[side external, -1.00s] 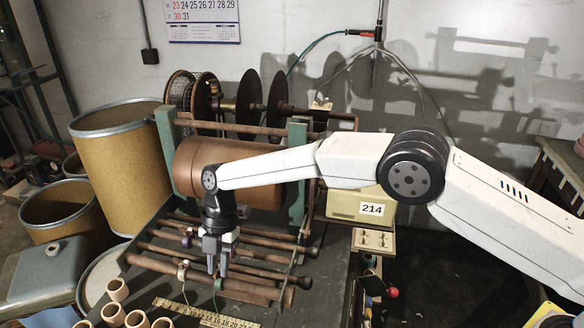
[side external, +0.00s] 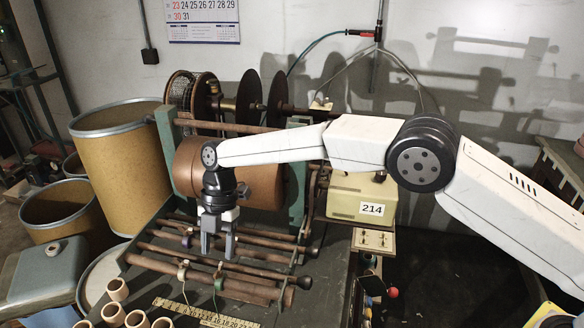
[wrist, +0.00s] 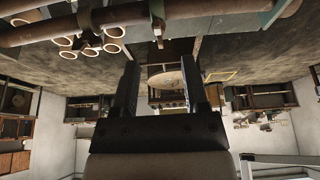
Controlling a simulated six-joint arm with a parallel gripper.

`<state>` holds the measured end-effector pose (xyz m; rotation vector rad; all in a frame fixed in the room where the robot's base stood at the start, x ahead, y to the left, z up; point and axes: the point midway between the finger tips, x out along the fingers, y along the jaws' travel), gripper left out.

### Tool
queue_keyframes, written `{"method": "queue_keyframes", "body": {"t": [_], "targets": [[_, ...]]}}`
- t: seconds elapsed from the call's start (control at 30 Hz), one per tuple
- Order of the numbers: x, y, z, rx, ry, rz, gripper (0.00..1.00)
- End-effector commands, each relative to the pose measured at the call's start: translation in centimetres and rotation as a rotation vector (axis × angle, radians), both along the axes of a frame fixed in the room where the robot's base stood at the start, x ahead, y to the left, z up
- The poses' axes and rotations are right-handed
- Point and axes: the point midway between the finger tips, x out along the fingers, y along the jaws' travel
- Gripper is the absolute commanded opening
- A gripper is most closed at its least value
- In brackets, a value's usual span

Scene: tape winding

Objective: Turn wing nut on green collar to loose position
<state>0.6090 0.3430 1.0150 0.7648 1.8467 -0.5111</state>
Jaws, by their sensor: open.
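A small greenish collar (side external: 219,282) sits around one of the brown rods at the front of the rack, with a thin strand hanging below it. Its wing nut is too small to make out. A paler collar (side external: 182,271) is on the rod to its left, and a purplish one (side external: 187,241) is on a rod farther back. My gripper (side external: 217,256) points down above the front rods, its fingers apart with nothing between them. It appears above and slightly behind the green collar. In the wrist view my gripper (wrist: 160,62) is also spread and empty; collar colours there are unclear.
A large copper-coloured drum (side external: 265,184) stands right behind my gripper, between green posts (side external: 297,180). A yellow ruler (side external: 205,313) and several clay-coloured cups (side external: 112,316) lie in front. A box marked 214 (side external: 360,200) stands to the right.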

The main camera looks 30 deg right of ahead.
Motion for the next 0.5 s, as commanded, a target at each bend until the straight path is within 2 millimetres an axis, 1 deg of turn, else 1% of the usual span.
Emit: {"method": "queue_keyframes", "body": {"t": [0.03,0.2,0.33,0.5], "targets": [[0.0,0.0,0.9,0.001,-0.002,0.0,0.57],[0.0,0.0,3.3,0.0,-0.001,0.001,0.57],[0.0,0.0,4.6,0.0,-0.001,0.001,0.57],[0.0,0.0,5.4,-0.001,-0.001,0.0,0.57]]}}
